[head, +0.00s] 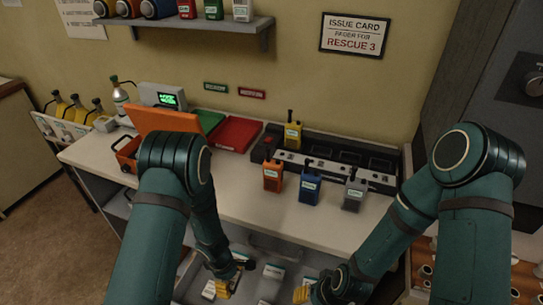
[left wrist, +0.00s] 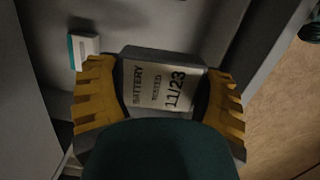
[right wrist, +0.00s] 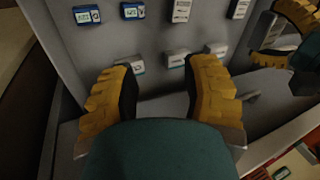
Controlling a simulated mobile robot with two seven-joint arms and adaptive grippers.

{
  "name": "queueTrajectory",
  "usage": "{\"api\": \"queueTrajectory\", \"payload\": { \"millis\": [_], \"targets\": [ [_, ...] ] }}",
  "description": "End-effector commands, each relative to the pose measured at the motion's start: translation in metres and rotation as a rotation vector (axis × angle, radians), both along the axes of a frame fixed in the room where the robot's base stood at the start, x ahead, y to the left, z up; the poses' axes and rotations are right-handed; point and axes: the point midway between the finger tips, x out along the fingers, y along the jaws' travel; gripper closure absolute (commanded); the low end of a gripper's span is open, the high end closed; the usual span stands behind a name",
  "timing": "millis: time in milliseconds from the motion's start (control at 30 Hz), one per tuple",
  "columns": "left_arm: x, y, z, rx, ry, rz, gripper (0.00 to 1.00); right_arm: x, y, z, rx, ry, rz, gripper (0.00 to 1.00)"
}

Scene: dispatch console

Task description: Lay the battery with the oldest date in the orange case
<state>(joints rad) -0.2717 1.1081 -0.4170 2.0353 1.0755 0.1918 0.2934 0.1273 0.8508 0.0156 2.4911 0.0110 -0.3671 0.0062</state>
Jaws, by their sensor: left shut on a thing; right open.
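My left gripper (left wrist: 163,84) is shut on a grey battery (left wrist: 158,72) whose white label reads "BATTERY" and 11/23. In the head view my left gripper (head: 228,283) is low in the open drawer, and the arm partly hides it. My right gripper (right wrist: 160,72) is open and empty above the drawer; its yellow fingers show in the head view (head: 303,293). Other batteries lie in the drawer, such as one (head: 273,271) between the grippers; their dates are too small to read. The orange case (head: 126,153) stands open at the counter's left, its inside mostly hidden.
Orange, blue and grey radios (head: 309,189) stand on the counter before a black charger rack (head: 340,165) holding a yellow radio (head: 293,134). The counter's front middle (head: 250,205) is clear.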

Motion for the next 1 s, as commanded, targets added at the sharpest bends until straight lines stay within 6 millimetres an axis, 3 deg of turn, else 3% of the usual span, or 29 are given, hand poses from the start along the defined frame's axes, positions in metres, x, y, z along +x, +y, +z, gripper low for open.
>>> {"api": "queueTrajectory", "payload": {
  "millis": [33, 167, 433, 800, 1000],
  "targets": [
    [0.002, -0.002, 0.013, 0.0, -0.004, -0.026, 0.71, 0.003, 0.0, 0.008, -0.001, -0.006, -0.003, 0.53],
    [0.008, -0.008, 0.024, 0.002, -0.005, -0.195, 0.71, -0.001, 0.001, -0.008, 0.001, 0.003, 0.002, 0.53],
    [0.01, -0.007, 0.067, 0.0, -0.006, -0.599, 0.71, -0.007, 0.001, -0.025, 0.003, 0.014, 0.012, 0.53],
    [0.003, 0.032, 0.12, 0.0, -0.005, -1.121, 0.71, -0.013, 0.002, -0.045, 0.007, 0.028, 0.024, 0.53],
    [0.003, 0.049, 0.135, 0.001, -0.002, -1.268, 0.71, -0.015, 0.003, -0.049, 0.008, 0.033, 0.027, 0.53]
  ]
}}
